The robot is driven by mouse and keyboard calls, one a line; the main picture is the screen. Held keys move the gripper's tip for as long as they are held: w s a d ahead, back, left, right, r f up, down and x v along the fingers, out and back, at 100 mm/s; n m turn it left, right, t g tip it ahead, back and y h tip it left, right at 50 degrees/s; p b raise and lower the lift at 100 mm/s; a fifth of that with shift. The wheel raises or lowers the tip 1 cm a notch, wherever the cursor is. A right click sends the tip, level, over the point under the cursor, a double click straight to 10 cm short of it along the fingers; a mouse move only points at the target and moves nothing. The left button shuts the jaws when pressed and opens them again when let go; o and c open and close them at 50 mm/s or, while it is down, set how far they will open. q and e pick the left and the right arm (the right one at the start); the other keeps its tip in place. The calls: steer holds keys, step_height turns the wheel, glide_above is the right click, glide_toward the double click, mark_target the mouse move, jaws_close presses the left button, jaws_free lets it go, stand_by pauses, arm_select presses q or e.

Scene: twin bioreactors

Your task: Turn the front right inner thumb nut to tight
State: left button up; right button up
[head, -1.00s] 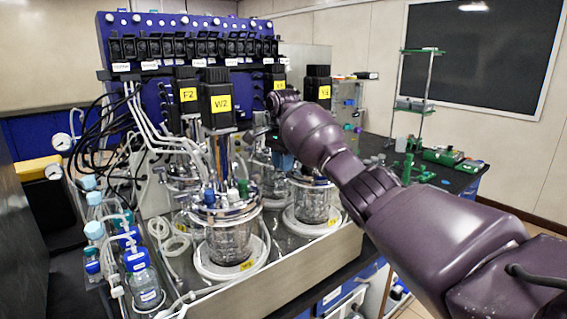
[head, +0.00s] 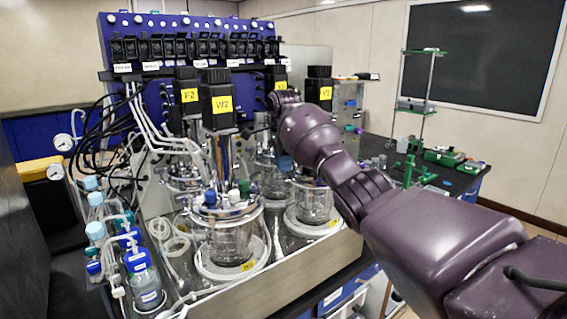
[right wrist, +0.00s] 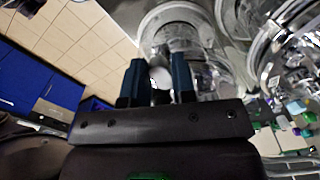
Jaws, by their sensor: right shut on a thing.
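The front right vessel (head: 314,204) is a clear glass jar with a metal head plate, standing on a white ring base. My right gripper (right wrist: 158,70) has its two dark blue fingers on either side of a small round silvery piece (right wrist: 160,77) at the vessel top, likely the thumb nut. Its jaws are closed on this piece. In the head view my right wrist hides most of the gripper; a bit of blue finger (head: 284,161) shows beside the vessel head. The nut's turn cannot be read. My left gripper is in neither view.
The front left vessel (head: 231,240) with motor W2 (head: 220,103) stands to the left. Motor Y3 (head: 320,90) rises close beside my right wrist. Tubing and bottles (head: 146,285) crowd the left. The tray's front wall (head: 310,272) borders the vessels.

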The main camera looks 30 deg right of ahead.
steer(key=o, duration=0.9)
steer(key=shift+r, duration=0.1)
step_height(320, 180, up, 11)
steer(key=shift+f, duration=0.15)
stand_by(0.7)
